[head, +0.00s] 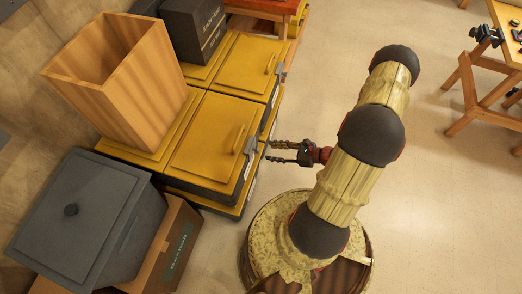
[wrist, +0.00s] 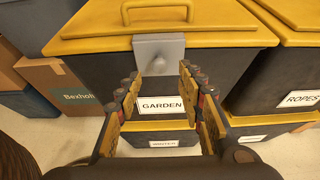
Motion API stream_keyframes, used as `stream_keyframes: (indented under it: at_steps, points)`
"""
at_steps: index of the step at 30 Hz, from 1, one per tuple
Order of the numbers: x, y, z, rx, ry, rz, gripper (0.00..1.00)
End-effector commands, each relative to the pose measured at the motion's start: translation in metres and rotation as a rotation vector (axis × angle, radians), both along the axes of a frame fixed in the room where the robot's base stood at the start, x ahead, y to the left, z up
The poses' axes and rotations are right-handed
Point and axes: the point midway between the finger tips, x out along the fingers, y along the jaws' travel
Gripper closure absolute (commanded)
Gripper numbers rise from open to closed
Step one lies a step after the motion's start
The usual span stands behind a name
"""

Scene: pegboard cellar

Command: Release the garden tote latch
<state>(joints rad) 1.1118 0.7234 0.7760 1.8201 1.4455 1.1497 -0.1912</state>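The garden tote is dark grey with a yellow lid (wrist: 220,24) and a white GARDEN label (wrist: 160,105) on its front. In the head view its yellow lid (head: 205,140) shows beside my gripper. A grey latch (wrist: 173,49) with a small round knob sits at the lid's front edge, overlapping the front wall. The lid looks closed. My gripper (wrist: 160,75) is open and empty, its two fingers apart in front of the tote, just below and either side of the latch. In the head view my gripper (head: 268,151) points at the tote's front.
A tote labelled ROPES (wrist: 295,78) stands to the right, and a WINTER tote (wrist: 190,137) is underneath. A cardboard Bexholt box (wrist: 55,75) is at left. A wooden bin (head: 130,85) partly covers the yellow lids. Open floor (head: 440,220) lies right of my arm.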

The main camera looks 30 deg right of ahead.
Motion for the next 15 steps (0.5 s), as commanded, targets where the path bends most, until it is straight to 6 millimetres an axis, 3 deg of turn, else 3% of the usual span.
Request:
stream_keyframes:
  at_steps: [7, 15]
  points:
    - [0.026, 0.023, -0.015, 0.001, 0.001, 0.006, 0.62]
    - [0.042, 0.034, -0.023, 0.000, 0.000, 0.003, 0.62]
